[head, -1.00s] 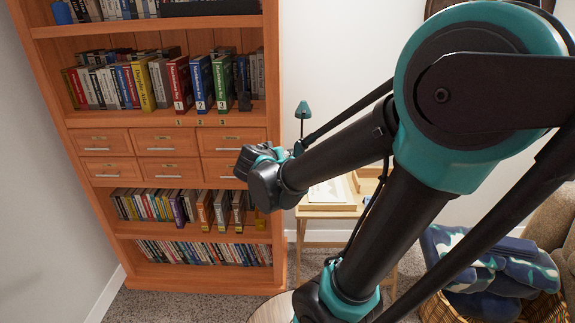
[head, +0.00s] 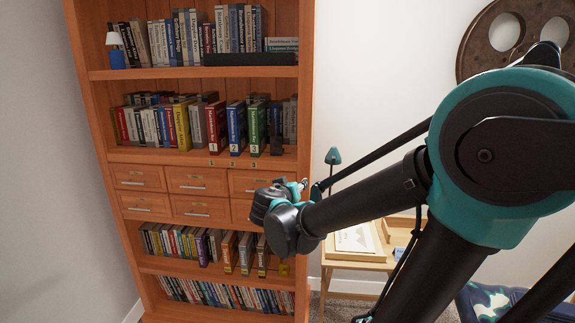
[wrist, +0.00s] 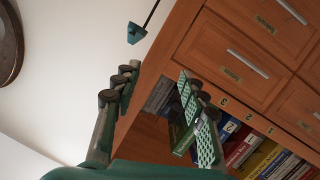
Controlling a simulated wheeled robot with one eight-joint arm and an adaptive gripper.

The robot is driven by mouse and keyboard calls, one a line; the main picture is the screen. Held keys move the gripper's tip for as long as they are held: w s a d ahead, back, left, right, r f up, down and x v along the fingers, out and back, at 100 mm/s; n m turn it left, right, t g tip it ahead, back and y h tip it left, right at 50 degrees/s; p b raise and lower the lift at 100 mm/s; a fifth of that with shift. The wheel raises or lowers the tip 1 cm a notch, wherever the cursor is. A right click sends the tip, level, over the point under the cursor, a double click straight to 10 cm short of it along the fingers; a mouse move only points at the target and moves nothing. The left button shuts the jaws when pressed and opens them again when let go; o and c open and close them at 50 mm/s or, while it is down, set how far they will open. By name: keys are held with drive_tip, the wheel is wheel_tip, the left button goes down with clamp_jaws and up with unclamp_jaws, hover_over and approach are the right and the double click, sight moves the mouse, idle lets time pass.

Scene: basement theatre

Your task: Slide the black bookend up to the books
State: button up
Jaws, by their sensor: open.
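The black bookend (head: 277,149) appears as a small dark shape on the middle book shelf, right of the green book numbered 3 (head: 257,128). Its exact shape and gap to the books are hard to make out. Books numbered 2 (head: 236,128) and 1 (head: 215,127) stand upright to the left. My gripper (wrist: 158,85) is open and empty, its fingers spread in the wrist view. In the head view my gripper (head: 299,188) is low, in front of the drawers' right end, partly hidden by my wrist. The wrist view shows the shelf's books tilted, partly behind the right finger.
The wooden bookcase (head: 304,90) has drawers (head: 200,183) below that shelf and more books above and below. A long black box (head: 250,59) lies on the upper shelf.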

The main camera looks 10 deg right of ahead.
sight(277, 145)
drive_tip(key=w+a+r+n+t+y, duration=0.1)
drive_tip(key=w+a+r+t+y, duration=0.2)
drive_tip(key=a+r, duration=0.45)
drive_tip(key=shift+t+h, duration=0.4)
drive_tip(key=shift+h, duration=0.3)
drive_tip(key=x, duration=1.6)
drive_tip(key=shift+w+a+f, duration=0.15)
drive_tip(key=shift+w+f, duration=0.1)
drive_tip(key=shift+w, duration=0.1)
clamp_jaws()
